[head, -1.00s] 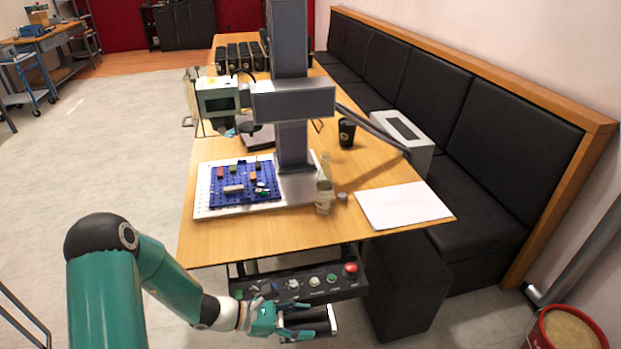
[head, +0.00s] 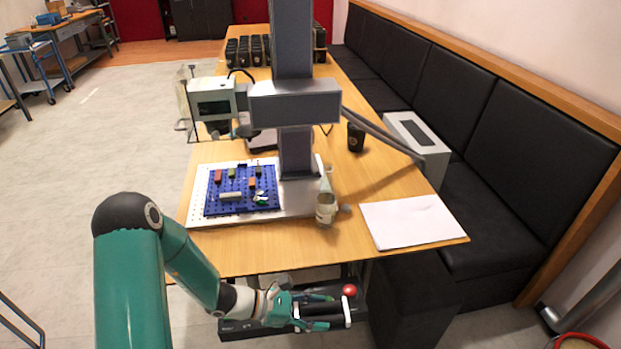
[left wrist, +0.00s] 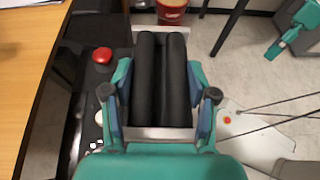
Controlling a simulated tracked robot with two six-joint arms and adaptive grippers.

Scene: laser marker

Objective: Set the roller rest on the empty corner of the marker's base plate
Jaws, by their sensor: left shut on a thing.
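My left gripper (head: 325,311) is shut on the roller rest (left wrist: 162,132), a pale metal frame with two black rollers side by side. In the head view, the fingers partly hide the rest, in front of and below the table edge. The laser marker's grey column (head: 292,100) stands on the table. Its pale base plate (head: 230,220) carries a blue perforated board (head: 212,206) with several small blocks on it. A teal and pale part that looks like my right gripper (left wrist: 285,40) shows small in the left wrist view; its jaws are unclear.
A control panel (head: 240,328) with a red button (head: 349,290) is below the table's front edge, close to the left gripper. A white sheet (head: 412,221) and a black cup (head: 356,137) are on the table.

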